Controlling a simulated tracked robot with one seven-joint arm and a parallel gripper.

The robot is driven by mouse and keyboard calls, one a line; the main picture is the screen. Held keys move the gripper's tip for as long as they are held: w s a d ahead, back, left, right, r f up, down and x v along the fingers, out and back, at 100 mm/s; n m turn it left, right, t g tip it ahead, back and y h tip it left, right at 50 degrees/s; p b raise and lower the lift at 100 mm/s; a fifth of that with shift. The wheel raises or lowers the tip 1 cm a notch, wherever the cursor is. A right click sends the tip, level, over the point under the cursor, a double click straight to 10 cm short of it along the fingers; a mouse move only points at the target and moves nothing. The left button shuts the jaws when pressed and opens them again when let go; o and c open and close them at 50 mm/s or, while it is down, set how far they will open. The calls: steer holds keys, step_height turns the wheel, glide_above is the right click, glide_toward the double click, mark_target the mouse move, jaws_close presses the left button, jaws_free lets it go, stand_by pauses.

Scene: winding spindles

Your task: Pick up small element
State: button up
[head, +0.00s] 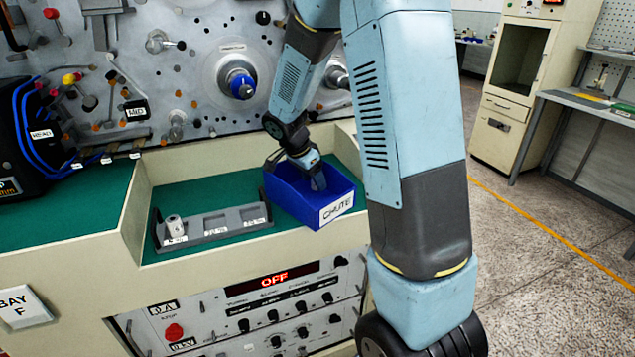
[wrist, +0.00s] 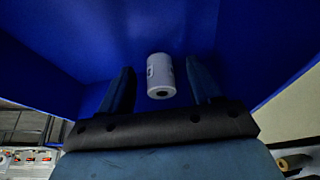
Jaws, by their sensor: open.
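A small white-grey cylinder (wrist: 161,75) with a dark hole in its near end and a dark mark on its side lies inside the blue bin. In the wrist view it sits between the two fingers of my gripper (wrist: 160,85), with a gap on each side. My gripper is open. In the head view my gripper (head: 318,182) reaches down into the blue bin (head: 290,208) labelled "CHUTE", and the bin's wall hides the small cylinder.
A grey tray (head: 220,230) with labelled slots stands left of the bin and holds a small metallic cylinder (head: 174,226) at its left end. The green bench top is clear around them. A panel (head: 180,75) with spindles and knobs rises behind.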

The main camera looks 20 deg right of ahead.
steer(key=shift+d+f, duration=0.2)
steer(key=shift+f, duration=0.3)
steer(key=shift+c, duration=0.4)
steer(key=c, duration=1)
steer(key=shift+o, duration=0.2)
